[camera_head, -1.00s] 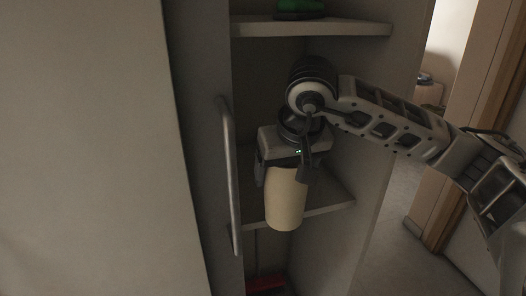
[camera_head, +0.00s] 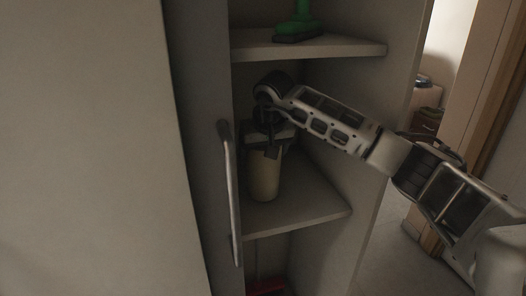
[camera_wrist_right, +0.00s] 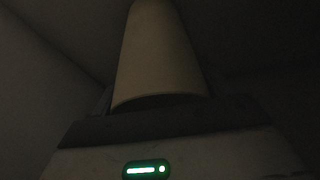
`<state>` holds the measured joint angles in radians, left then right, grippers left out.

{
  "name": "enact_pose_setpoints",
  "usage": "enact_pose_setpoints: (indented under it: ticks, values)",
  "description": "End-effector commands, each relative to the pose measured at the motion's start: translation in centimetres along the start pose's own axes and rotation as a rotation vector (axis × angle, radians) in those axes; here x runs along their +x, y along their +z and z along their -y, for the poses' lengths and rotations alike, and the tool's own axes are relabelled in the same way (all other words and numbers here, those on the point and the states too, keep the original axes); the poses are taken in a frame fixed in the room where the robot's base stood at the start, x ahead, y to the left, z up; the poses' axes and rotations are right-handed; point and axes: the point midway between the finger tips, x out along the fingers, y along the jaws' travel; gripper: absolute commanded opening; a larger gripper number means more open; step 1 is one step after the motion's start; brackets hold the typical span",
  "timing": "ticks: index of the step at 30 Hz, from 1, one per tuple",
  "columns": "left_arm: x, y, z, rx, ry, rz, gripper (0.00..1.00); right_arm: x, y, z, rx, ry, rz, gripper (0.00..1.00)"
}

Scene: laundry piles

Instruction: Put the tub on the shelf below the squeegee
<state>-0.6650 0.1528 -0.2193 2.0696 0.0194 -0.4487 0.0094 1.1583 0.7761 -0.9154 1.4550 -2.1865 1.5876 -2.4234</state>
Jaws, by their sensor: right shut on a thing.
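The tub (camera_head: 265,182) is a cream cylinder inside the cabinet, over the left part of the middle shelf (camera_head: 318,208). My right gripper (camera_head: 262,154) is shut on the tub from above. I cannot tell whether the tub's base touches the shelf. In the right wrist view the tub (camera_wrist_right: 158,55) stretches away from the gripper's dark front edge. The green squeegee (camera_head: 299,24) is on the shelf above (camera_head: 335,48), its top cut off by the picture edge. My left gripper is not in view.
A cabinet door with a long metal handle (camera_head: 231,195) stands at the left, close to the tub. The middle shelf is clear to the right of the tub. A red thing (camera_head: 265,287) lies below. A doorway opens at the right.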

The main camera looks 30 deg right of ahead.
Motion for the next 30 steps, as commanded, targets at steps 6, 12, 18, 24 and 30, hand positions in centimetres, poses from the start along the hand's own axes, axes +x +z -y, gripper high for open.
enact_pose_setpoints:
  ticks: [6,12,18,24,30]
  values:
    - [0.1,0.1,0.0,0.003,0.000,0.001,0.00,0.0,0.0,0.0,0.001,0.000,-0.003,0.55]
    - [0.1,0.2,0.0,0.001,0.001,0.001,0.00,0.3,0.1,0.0,0.001,0.000,-0.002,0.92]
    - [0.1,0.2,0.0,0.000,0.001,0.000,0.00,0.3,0.1,0.0,0.001,0.000,-0.001,1.00]
    - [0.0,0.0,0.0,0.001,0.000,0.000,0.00,-0.5,-0.1,0.0,0.001,-0.001,-0.004,1.00]
    - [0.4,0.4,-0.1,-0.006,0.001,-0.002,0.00,-3.3,0.7,-0.1,-0.002,0.001,-0.005,1.00]
